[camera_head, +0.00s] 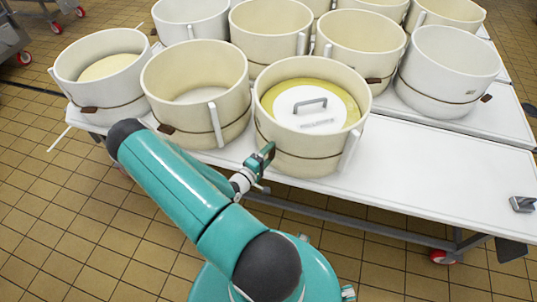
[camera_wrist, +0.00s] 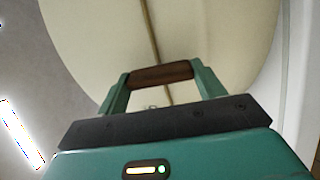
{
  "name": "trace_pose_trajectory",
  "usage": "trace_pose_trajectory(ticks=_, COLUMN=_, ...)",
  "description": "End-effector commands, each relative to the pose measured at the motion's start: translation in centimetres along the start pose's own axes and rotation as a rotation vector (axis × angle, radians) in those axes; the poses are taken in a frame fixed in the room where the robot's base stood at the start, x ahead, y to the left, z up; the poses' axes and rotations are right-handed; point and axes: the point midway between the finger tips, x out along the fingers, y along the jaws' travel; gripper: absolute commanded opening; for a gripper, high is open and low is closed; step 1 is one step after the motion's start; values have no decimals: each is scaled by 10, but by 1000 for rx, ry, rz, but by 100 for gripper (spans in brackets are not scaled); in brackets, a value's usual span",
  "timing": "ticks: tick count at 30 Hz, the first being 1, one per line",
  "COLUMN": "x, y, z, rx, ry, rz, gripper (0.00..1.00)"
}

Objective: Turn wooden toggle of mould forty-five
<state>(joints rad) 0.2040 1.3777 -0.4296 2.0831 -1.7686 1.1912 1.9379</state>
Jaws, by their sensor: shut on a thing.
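The mould (camera_head: 313,150) at the table's front edge is a cream round hoop with a cord around it. A white lid with a metal handle (camera_head: 310,103) lies inside it on a yellow surface. My gripper (camera_head: 266,158) is at the front left of this mould's wall. In the wrist view, the brown wooden toggle (camera_wrist: 160,75) lies crosswise between the two fingers of my gripper (camera_wrist: 160,78), against the cord (camera_wrist: 152,30) on the cream wall (camera_wrist: 215,35). The fingers are shut on the toggle. In the head view the toggle is hidden by my gripper. No mould number is readable.
Several other cream moulds stand close by, including one just left (camera_head: 195,115) and one at back right (camera_head: 445,80). A pale strip (camera_head: 349,150) leans on the mould's right side. The white table (camera_head: 430,160) is clear to the right, with a small metal object (camera_head: 522,204) near its edge.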

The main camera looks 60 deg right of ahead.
Motion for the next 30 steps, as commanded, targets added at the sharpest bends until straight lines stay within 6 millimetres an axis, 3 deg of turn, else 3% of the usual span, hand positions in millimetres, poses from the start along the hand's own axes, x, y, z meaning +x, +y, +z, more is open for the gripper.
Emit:
trace_pose_trajectory(ticks=1, x=0, y=0, z=0, rx=3, ry=-1, rz=1, gripper=45)
trace_pose_trajectory(ticks=2, x=0, y=0, z=0, rx=3, ry=-1, rz=1, gripper=72)
trace_pose_trajectory(ticks=5, x=0, y=0, z=0, rx=2, ry=-1, rz=1, gripper=90)
trace_pose_trajectory(ticks=17, x=-8, y=0, z=-1, rx=0, ry=1, rz=-1, gripper=90)
trace_pose_trajectory(ticks=23, x=-42, y=0, z=-2, rx=1, ry=4, rz=-2, gripper=90)
trace_pose_trajectory(ticks=30, x=-96, y=0, z=-1, rx=1, ry=5, rz=-1, gripper=90)
